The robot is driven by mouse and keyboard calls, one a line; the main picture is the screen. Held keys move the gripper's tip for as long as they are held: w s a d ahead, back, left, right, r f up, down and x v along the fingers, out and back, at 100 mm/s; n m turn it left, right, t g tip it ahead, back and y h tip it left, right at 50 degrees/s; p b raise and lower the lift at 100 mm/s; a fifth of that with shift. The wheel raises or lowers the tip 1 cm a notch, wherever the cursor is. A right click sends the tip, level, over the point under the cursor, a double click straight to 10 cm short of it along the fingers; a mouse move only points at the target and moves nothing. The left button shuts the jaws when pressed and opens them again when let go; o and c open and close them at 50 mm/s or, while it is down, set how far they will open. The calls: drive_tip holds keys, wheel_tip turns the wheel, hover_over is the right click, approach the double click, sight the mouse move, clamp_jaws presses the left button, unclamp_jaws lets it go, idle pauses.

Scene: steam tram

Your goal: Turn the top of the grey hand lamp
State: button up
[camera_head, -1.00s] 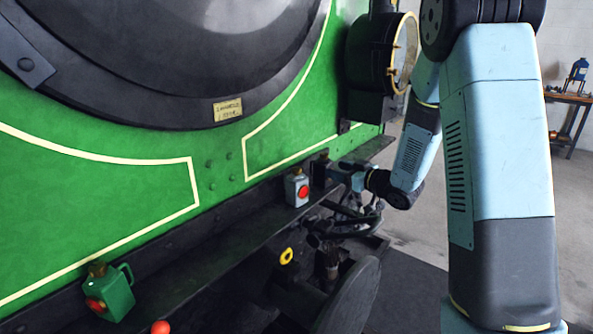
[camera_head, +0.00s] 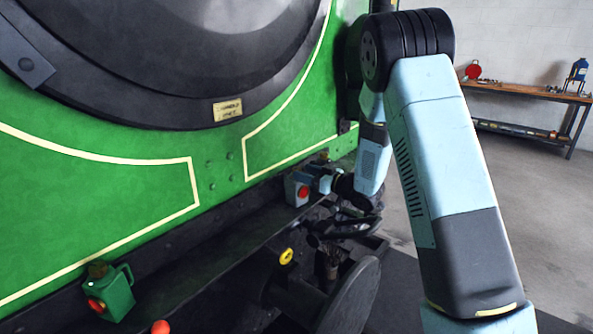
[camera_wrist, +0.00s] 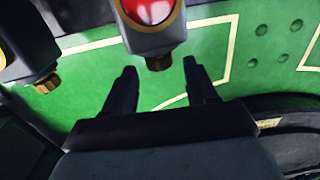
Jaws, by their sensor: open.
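The grey hand lamp (camera_head: 293,190), with a red lens, stands on the dark ledge along the front of the green engine. In the wrist view the grey lamp (camera_wrist: 151,40) appears upside down at the top centre, its brass top (camera_wrist: 158,63) pointing down the picture. My gripper (camera_wrist: 160,67) is open. Its two dark fingertips lie on either side of the brass top in the picture; I cannot tell whether they touch it. In the head view my gripper reaches the lamp from the right and partly hides it.
A dark lamp with a brass top (camera_wrist: 47,83) is close beside the grey one in the wrist view. A green lamp (camera_head: 112,293) stands on the ledge at lower left. Pipes and a round buffer (camera_head: 348,300) lie below. A workbench (camera_head: 530,93) stands far back right.

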sight(297, 168)
drive_tip(key=shift+x, duration=2.15)
drive_tip(key=shift+c, duration=0.5)
drive_tip(key=c, duration=0.8)
drive_tip(key=shift+c, duration=0.2)
drive_tip(key=shift+m+t+h, duration=0.3)
drive_tip(key=shift+t, duration=0.1)
drive_tip(key=m+t+h, duration=0.2)
drive_tip(key=h, duration=0.1)
drive_tip(key=m+t+h, duration=0.2)
drive_tip(key=h, duration=0.1)
drive_tip(key=shift+s+a+m+t, duration=0.1)
drive_tip(key=shift+a+m+t, duration=0.05)
drive_tip(key=shift+m+t, duration=0.2)
drive_tip(key=shift+m+t+h, duration=0.75)
drive_tip(key=shift+m+h, duration=1.2)
drive_tip(key=shift+h, duration=0.85)
drive_tip(key=shift+m+h, duration=0.4)
drive_tip(key=shift+h, duration=0.2)
